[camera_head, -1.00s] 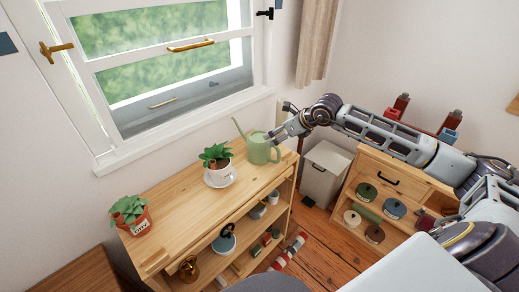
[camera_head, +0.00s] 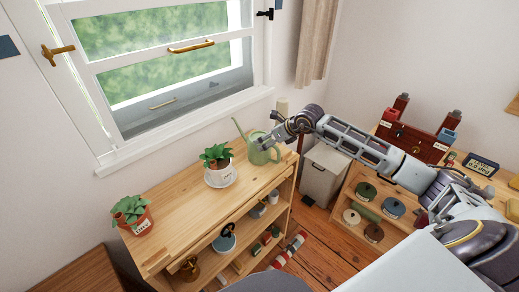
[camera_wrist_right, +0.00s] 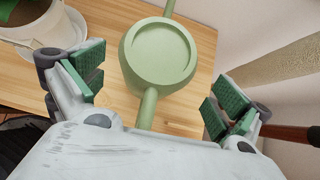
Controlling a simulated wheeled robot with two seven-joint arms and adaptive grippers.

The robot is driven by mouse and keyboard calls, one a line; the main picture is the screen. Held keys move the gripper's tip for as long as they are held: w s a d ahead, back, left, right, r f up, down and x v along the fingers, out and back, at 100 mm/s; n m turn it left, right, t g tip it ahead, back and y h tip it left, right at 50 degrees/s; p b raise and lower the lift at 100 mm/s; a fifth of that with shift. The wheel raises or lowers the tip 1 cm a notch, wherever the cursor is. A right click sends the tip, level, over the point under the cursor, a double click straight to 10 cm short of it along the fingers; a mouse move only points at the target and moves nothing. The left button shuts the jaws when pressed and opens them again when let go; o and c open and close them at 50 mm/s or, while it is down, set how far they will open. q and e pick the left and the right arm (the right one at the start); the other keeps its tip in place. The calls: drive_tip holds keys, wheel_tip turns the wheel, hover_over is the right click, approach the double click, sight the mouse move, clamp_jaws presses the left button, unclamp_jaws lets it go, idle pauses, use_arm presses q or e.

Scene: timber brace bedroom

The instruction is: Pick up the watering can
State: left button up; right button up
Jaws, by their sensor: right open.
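The light green watering can (camera_head: 257,152) stands at the right end of the wooden shelf unit's top (camera_head: 180,207), with its thin spout pointing up and left. My right gripper (camera_head: 273,139) is at the can's right side, partly in front of it. In the right wrist view the can (camera_wrist_right: 160,55) is seen from above, its round top facing the camera and its handle (camera_wrist_right: 147,108) pointing toward my palm. The open right gripper (camera_wrist_right: 157,88) has its green-padded fingers on either side of the handle, with gaps on both sides. My left gripper is not in view.
A potted plant in a white pot on a saucer (camera_head: 220,182) stands close left of the can. A plant in a terracotta pot (camera_head: 132,212) is farther left. The window wall is behind. A grey bin (camera_head: 322,172) stands to the right of the shelf unit.

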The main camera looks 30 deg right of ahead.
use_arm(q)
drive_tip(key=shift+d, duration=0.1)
use_arm(e)
drive_tip(key=shift+w+a+f, duration=0.1)
drive_tip(key=shift+f, duration=0.05)
drive_tip(key=shift+p+x, duration=0.45)
drive_tip(key=shift+x, duration=0.9)
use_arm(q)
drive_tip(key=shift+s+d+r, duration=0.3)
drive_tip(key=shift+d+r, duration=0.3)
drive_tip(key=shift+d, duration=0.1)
use_arm(e)
drive_tip(key=shift+x, duration=1.15)
drive_tip(key=shift+a, duration=0.1)
drive_tip(key=c, duration=1.7)
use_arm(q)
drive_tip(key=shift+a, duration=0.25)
use_arm(e)
drive_tip(key=shift+r, duration=0.25)
